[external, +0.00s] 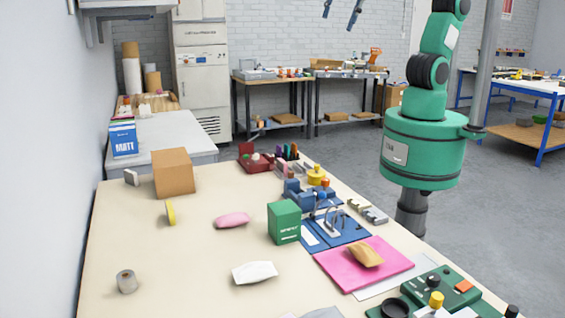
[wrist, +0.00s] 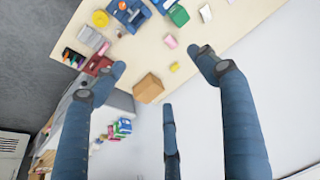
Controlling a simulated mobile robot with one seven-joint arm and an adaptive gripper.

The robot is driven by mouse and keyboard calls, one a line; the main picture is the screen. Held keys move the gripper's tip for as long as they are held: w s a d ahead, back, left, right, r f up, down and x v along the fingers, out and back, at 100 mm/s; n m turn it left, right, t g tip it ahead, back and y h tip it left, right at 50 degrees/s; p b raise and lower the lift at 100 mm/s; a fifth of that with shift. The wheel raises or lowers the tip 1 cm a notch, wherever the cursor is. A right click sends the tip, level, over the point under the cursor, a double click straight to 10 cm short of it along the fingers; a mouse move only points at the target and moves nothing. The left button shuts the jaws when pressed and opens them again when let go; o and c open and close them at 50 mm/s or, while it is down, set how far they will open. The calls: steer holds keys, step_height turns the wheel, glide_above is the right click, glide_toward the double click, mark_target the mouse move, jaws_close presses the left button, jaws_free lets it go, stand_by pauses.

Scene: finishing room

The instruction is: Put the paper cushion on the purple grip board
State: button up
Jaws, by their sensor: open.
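The magenta-purple board (external: 333,265) lies flat near the table's right edge in the external view. A tan, crumpled cushion-shaped piece (external: 366,255) lies on it. A white pillow-shaped piece (external: 254,273) lies on the bare table left of the board; a white piece also shows in the wrist view (wrist: 205,13). I cannot tell for sure which of the two is the paper cushion. My gripper (external: 341,12) is high above and beyond the table, cut by the picture's top edge. In the wrist view my gripper (wrist: 160,72) has its fingers spread wide with nothing between them.
A green box (external: 284,222) and a blue fixture (external: 322,226) stand behind the board. A pink piece (external: 232,220), a yellow piece (external: 170,213), a cardboard box (external: 174,173) and a grey roll (external: 126,282) stand farther left. The table between them is clear.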

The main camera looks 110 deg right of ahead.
steer(key=s+d+f, duration=0.2)
steer(key=s, duration=0.4)
steer(key=s+d+f+t, duration=0.1)
steer(key=s+d+f, duration=0.1)
steer(key=s, duration=0.5)
steer(key=shift+s+d+h, duration=0.25)
steer(key=shift+d+h, duration=0.05)
steer(key=shift+d, duration=0.35)
steer(key=shift+f, duration=0.1)
step_height(320, 180, down, 10)
steer(key=b, duration=1)
steer(key=shift+f, duration=0.15)
